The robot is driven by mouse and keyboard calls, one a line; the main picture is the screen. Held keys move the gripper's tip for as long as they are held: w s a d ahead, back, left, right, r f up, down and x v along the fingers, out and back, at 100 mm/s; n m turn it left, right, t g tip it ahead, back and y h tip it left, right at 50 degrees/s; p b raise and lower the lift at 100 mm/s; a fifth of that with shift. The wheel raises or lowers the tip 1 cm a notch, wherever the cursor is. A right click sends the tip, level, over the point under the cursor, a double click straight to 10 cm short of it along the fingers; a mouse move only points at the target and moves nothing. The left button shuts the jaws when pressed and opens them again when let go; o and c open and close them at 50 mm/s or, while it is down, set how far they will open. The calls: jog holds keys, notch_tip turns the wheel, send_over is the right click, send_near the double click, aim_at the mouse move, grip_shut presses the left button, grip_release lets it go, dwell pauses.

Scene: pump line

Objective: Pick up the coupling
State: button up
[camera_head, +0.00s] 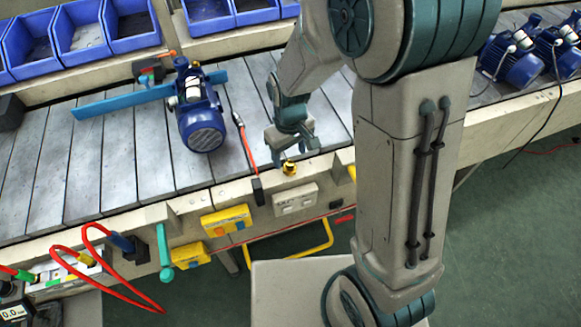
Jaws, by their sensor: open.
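A small yellow-and-black piece (289,168) sits at the front edge of the conveyor; it may be the coupling, but it is too small to be sure. My gripper (291,148) is open and points down just above this piece. The jaws appear empty, and I cannot tell whether they touch the piece. My arm hides part of the conveyor behind and to the right.
A blue pump (201,125) stands on the slatted conveyor (100,165) beside a long blue bar (122,101). A red-and-black tool (246,150) lies left of my gripper. Blue bins (83,35) line the back. More blue pumps (515,62) stand at right.

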aim_at(290, 163)
jog(key=shift+w+f, duration=0.2)
jog(key=shift+f, duration=2.8)
jog(key=c, duration=1.1)
